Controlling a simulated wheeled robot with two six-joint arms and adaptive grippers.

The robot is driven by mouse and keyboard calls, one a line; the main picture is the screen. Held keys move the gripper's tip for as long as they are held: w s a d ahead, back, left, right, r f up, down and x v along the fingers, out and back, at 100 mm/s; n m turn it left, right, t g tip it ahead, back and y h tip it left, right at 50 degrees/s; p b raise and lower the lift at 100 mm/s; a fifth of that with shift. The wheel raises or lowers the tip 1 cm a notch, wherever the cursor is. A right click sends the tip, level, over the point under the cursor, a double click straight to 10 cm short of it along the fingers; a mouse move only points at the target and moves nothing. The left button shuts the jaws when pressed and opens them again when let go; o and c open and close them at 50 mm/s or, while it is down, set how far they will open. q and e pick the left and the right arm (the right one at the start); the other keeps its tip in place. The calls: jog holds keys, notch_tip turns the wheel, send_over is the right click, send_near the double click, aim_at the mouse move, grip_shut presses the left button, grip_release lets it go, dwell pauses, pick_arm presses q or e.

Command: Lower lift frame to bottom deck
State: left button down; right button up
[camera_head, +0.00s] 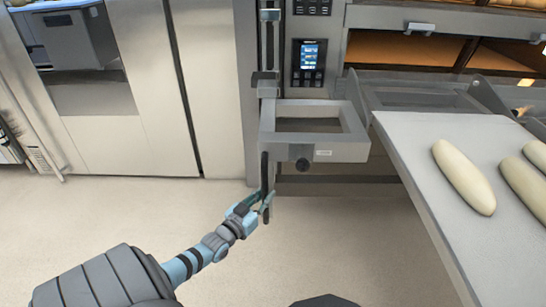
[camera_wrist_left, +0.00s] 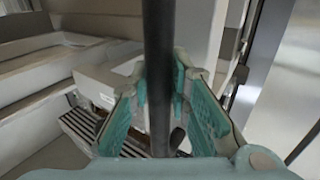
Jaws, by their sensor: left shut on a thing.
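The grey lift frame (camera_head: 340,150) is an open rectangle with a dark round knob on its front. It sits beside a vertical rail (camera_head: 269,45), below the control panel. A dark vertical bar (camera_head: 264,168) hangs at the frame's left front corner. My left gripper (camera_head: 265,203) is shut on the lower part of this bar. In the left wrist view the dark bar (camera_wrist_left: 159,70) runs upright between the teal fingers (camera_wrist_left: 160,100). A lit oven deck (camera_head: 400,49) is at the upper right, above the frame's level. My right gripper is not in view.
A pale loading board (camera_head: 425,190) with several long dough loaves (camera_head: 464,178) fills the right side, close to the frame. A control panel (camera_head: 309,63) is on the oven column. Steel cabinet doors (camera_head: 150,90) stand at left. The floor (camera_head: 120,215) around my left arm is clear.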

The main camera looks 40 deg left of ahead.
pick_arm(q)
jog(key=c, duration=1.5)
grip_release()
jog(key=shift+f, duration=0.1)
jog(key=shift+s, duration=0.1)
jog(key=s, duration=0.4)
jog(key=s+d, duration=0.1)
jog(key=s, duration=0.2)
jog(key=s+d, duration=0.1)
jog(key=s, duration=0.3)
jog(key=shift+s, duration=0.3)
